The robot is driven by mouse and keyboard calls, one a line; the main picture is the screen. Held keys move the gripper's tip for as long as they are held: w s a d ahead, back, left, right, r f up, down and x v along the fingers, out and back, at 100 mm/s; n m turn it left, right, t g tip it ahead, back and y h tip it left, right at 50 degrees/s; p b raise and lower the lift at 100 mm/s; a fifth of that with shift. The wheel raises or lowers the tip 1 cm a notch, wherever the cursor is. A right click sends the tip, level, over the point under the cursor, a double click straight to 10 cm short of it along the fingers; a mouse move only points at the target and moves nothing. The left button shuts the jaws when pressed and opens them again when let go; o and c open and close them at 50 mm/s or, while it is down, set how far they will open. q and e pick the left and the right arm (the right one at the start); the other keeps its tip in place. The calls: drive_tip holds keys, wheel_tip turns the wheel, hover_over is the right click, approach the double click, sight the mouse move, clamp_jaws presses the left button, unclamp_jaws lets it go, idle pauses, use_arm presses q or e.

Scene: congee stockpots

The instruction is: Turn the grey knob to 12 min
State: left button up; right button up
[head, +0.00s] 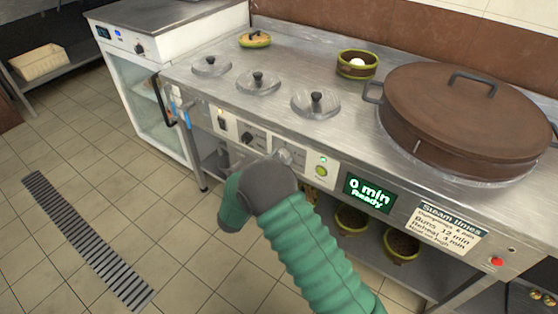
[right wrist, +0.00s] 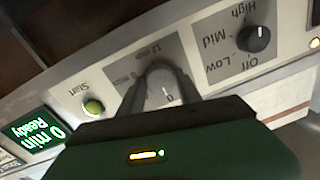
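The grey knob (head: 284,156) is on the front panel of the steel counter, left of a green-lit Start button (head: 321,171). In the right wrist view, the knob (right wrist: 158,84) is between my right fingers, with "6 min" and "12 min" printed beside it and a "0" mark close by. My right gripper (right wrist: 160,76) straddles the knob; whether its fingers press on it is unclear. In the head view its fingers are mostly hidden by my wrist. The green display (head: 369,193) reads "0 min Ready". My left gripper is not in view.
A black Off-Low-Mid-High knob (right wrist: 254,39) sits beside the grey knob. A large brown lidded pot (head: 465,110) stands on the counter's right, with several small steel lids to its left. A "Steam times" card (head: 448,229) and a red button (head: 497,261) are farther right.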

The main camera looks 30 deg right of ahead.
clamp_jaws()
drive_tip(key=shift+w+a+f+n+g+h+b, duration=0.15)
drive_tip(key=shift+n+g+b, duration=0.2)
drive_tip(key=shift+n+b, duration=4.6)
drive_tip(key=shift+d+n+g+h+b, duration=0.1)
drive_tip(key=shift+n+g+b, duration=0.2)
drive_tip(key=shift+n+b, duration=4.65)
drive_tip(key=shift+w+a+f+n+g+h+b, duration=0.25)
drive_tip(key=shift+n+b, duration=2.25)
drive_tip(key=shift+n, duration=4.9)
drive_tip(key=shift+s+d+r, duration=0.15)
drive_tip(key=shift+s+r, duration=0.05)
